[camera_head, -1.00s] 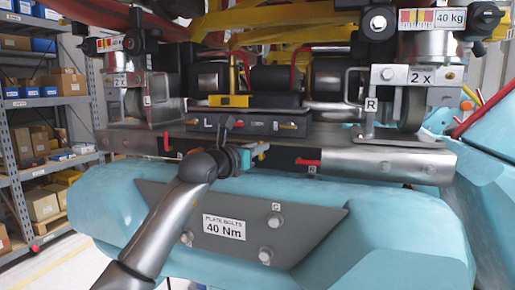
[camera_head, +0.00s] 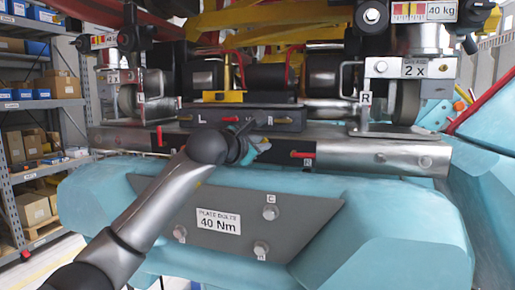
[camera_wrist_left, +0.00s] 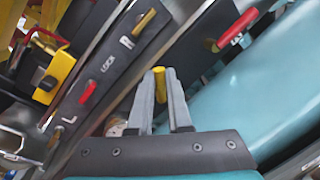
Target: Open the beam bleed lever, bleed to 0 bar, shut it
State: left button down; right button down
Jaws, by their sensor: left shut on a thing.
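My left gripper (camera_head: 257,146) is at the front of the metal beam (camera_head: 349,157), near its middle, below the dark box. In the left wrist view its two grey fingers (camera_wrist_left: 161,103) are shut on a small yellow piece, which I take to be the bleed lever (camera_wrist_left: 159,84). Only the top of the piece shows between the fingers. In the head view my wrist hides it. I cannot tell how far it is turned, and no bar reading is legible. My right gripper is in neither current view.
A red lever (camera_head: 302,155) sits on the beam right of my gripper, another (camera_head: 159,136) to its left. A dark box (camera_head: 226,119) with small levers is just above. The teal body with a bolted grey plate (camera_head: 302,212) lies below. Shelves (camera_head: 37,130) stand at left.

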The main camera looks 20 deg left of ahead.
pick_arm(q)
jog(key=m+b, duration=0.1)
jog(key=m, duration=0.1)
jog(key=d+f+m+y+b, duration=0.1)
jog(key=m, duration=0.1)
jog(key=shift+f, duration=0.1)
jog(key=m+b, duration=0.1)
jog(key=m, duration=0.1)
jog(key=f+m+y+b, duration=0.1)
jog(key=m, duration=0.1)
jog(key=shift+d+f+y+b, duration=0.15)
jog(key=shift+y+b, duration=0.15)
jog(key=shift+b, duration=0.1)
jog(key=shift+m, duration=0.3)
jog(key=c, duration=0.9)
grip_release()
jog(key=shift+o, duration=0.2)
jog(key=s+r+b, duration=0.3)
jog(key=s, duration=1.2)
jog(key=shift+a, duration=0.2)
